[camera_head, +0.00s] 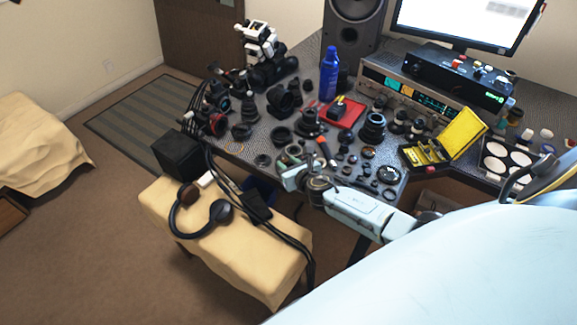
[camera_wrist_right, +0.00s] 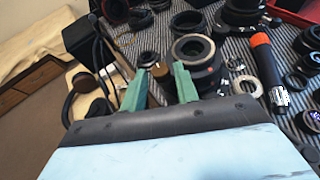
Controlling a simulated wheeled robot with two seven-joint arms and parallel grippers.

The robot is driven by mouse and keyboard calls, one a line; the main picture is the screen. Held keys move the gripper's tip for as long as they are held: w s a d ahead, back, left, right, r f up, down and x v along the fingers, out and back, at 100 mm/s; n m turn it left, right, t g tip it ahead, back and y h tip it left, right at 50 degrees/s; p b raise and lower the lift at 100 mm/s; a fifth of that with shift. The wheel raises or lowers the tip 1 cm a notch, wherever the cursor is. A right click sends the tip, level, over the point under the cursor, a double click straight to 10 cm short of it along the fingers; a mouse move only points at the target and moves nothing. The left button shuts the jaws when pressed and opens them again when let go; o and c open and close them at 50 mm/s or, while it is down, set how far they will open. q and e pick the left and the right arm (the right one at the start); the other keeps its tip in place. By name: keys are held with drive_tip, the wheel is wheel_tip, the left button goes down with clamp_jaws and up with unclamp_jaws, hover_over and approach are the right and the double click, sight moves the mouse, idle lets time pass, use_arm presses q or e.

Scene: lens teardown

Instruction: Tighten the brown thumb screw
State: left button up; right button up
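A small round brown thumb screw (camera_wrist_right: 160,71) lies on the striped mat in the right wrist view, between the tips of my right gripper's green fingers. My right gripper (camera_wrist_right: 161,80) is open, with a finger on each side of the brown screw and a visible gap. I cannot tell whether the fingertips are down at its height or above it. In the head view the right gripper (camera_head: 286,170) is at the front edge of the desk, among lens parts. The screw is too small to make out surely there. My left gripper is not in view.
A lens barrel (camera_wrist_right: 196,56) stands close beside the right finger. Several lenses crowd the desk; a stool (camera_head: 160,205) stands in front.

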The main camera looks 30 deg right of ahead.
clamp_jaws()
